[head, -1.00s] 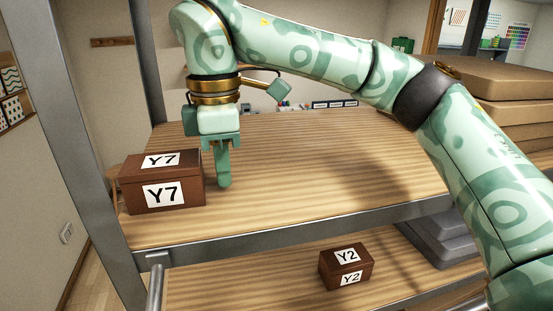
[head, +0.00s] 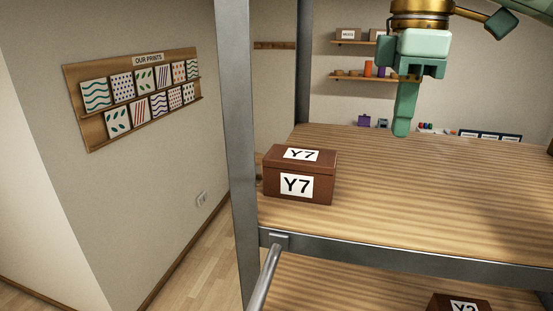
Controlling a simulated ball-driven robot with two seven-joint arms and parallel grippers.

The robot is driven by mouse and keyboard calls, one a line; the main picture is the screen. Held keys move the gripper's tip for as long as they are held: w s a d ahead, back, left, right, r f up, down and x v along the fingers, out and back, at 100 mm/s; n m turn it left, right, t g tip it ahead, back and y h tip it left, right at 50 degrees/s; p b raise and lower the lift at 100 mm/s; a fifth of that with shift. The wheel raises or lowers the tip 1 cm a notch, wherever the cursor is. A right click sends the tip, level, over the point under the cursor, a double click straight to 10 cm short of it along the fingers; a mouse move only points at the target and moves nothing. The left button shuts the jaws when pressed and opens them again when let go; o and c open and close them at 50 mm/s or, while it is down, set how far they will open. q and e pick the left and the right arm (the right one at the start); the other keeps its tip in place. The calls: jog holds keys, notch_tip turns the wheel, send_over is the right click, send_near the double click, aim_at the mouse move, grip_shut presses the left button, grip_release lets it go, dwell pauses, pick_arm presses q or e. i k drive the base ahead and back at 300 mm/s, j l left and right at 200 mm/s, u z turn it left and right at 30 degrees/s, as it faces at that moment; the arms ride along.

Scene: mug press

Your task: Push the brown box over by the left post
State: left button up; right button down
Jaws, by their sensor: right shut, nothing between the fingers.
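The brown box labelled Y7 (head: 322,188) stands upright on the upper wooden shelf (head: 420,205), at its left end. It is close beside the grey left post (head: 241,150); I cannot tell whether they touch. My right gripper (head: 402,132) is shut and empty, pointing down, to the right of the box and farther back. A clear gap lies between its fingers and the box. My left gripper is not in view.
A second brown box, labelled Y2 (head: 458,304), is on the lower shelf, partly cut off by the frame. A metal front rail (head: 400,257) edges the upper shelf. Small items line the back. The shelf right of the Y7 box is clear.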

aim_at(290, 172)
jog(key=k+j, duration=0.25)
jog(key=k, duration=0.2)
jog(key=k+j, duration=0.2)
jog(key=k, duration=0.25)
jog(key=k+j, duration=0.25)
jog(key=k, duration=0.25)
